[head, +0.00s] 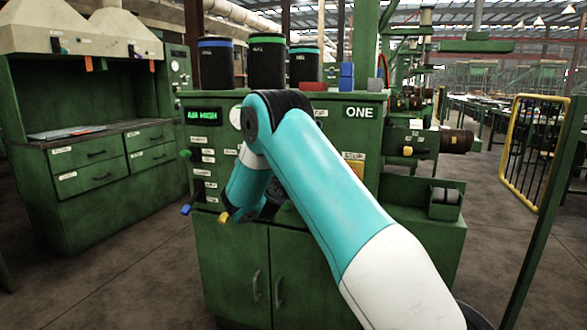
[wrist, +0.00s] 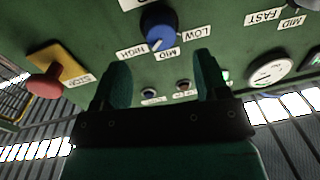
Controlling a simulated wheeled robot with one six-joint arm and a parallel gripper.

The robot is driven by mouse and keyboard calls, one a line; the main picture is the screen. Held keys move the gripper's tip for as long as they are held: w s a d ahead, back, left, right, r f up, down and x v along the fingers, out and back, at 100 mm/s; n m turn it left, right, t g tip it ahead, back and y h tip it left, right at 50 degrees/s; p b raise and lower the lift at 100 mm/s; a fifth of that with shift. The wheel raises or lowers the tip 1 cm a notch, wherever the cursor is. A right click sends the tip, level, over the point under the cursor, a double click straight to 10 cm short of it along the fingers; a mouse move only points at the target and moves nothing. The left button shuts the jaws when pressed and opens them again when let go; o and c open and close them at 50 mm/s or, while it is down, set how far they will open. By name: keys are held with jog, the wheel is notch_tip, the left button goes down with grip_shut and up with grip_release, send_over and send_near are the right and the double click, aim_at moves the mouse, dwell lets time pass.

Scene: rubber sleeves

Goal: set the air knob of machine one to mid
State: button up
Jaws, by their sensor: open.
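Machine one (head: 230,245) is a green cabinet labelled ONE, in the middle of the head view. Its small green display (head: 203,115) has blurred text that seems to read AIR HIGH. In the wrist view, a round blue knob (wrist: 160,27) sits on the green panel among labels HIGH, MID and LOW. Its pale pointer mark lies on the side of HIGH and MID; I cannot tell exactly where it points. My gripper (wrist: 161,62) is open and empty, its two dark green fingers spread below the knob in the picture, apart from it. My arm hides the knob in the head view.
A red stop button (wrist: 45,86) on a yellow plate is left of the fingers in the wrist view. A white gauge (wrist: 270,68) is at right. Blue-tipped (head: 186,209) and yellow-tipped (head: 224,216) levers jut from the cabinet front. Dark canisters (head: 266,62) stand on top.

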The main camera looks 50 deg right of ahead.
jog(key=x, duration=0.6)
jog(key=shift+d+p, duration=0.2)
jog(key=shift+p, duration=0.25)
jog(key=shift+w, duration=0.1)
jog(key=shift+c, duration=0.5)
jog(key=c, duration=0.8)
jog(key=shift+n, duration=0.3)
jog(key=n, duration=0.4)
jog(key=n+p, duration=0.1)
jog(key=n, duration=0.3)
jog(key=shift+n+g+y+p, duration=0.3)
jog(key=shift+n, duration=0.1)
